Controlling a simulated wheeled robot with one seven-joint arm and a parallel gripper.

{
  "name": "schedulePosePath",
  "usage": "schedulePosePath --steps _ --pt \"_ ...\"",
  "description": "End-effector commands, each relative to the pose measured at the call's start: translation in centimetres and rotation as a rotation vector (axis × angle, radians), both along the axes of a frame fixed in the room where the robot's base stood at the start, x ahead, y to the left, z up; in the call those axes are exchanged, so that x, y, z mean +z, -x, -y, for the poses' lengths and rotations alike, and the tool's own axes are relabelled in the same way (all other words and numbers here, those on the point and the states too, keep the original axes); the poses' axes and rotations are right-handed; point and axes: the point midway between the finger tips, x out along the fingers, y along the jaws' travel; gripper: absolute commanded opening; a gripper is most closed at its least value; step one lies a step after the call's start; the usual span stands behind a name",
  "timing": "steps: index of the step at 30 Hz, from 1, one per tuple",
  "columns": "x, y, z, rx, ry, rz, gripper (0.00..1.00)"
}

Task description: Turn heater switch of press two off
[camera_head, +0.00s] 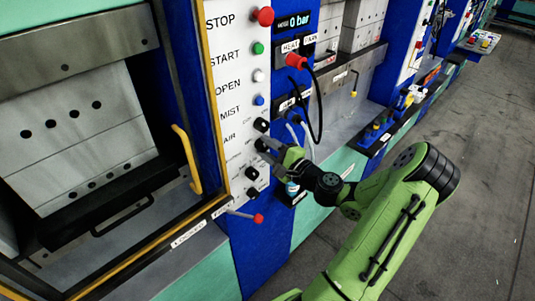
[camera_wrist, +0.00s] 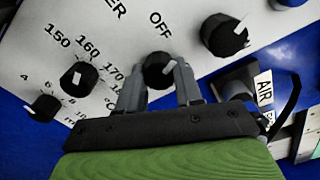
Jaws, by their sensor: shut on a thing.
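The heater switch is a round black knob (camera_wrist: 158,70) with a white pointer mark, on the white panel below the word OFF. Its mark points to the upper right in the wrist view, towards the right of the OFF print. My gripper's (camera_wrist: 157,84) two grey fingers stand on either side of this knob and are shut on it. In the head view, my gripper (camera_head: 270,146) reaches the panel just below the AIR knob. There the heater knob (camera_head: 262,144) is partly hidden by the fingers.
The AIR knob (camera_wrist: 225,35) sits close to the right finger in the wrist view. A temperature dial (camera_wrist: 80,75) and a smaller dial (camera_wrist: 44,108) lie left.

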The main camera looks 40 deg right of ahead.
Motion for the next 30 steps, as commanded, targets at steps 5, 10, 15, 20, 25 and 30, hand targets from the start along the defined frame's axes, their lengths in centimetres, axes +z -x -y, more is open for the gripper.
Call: schedulePosePath --steps 5,10,15,20,25,30 --pt "-0.21 0.0 -0.05 0.001 0.084 0.002 0.04" --pt "-0.13 0.01 -0.02 0.001 0.132 0.002 0.04" --pt "-0.1 0.01 -0.03 0.001 0.152 0.002 0.04" --pt "-0.07 0.01 -0.02 0.001 0.155 0.001 0.04" --pt "-0.07 0.02 -0.02 0.001 0.155 0.001 0.04" --pt "-0.05 0.02 -0.01 0.001 0.154 0.002 0.55"
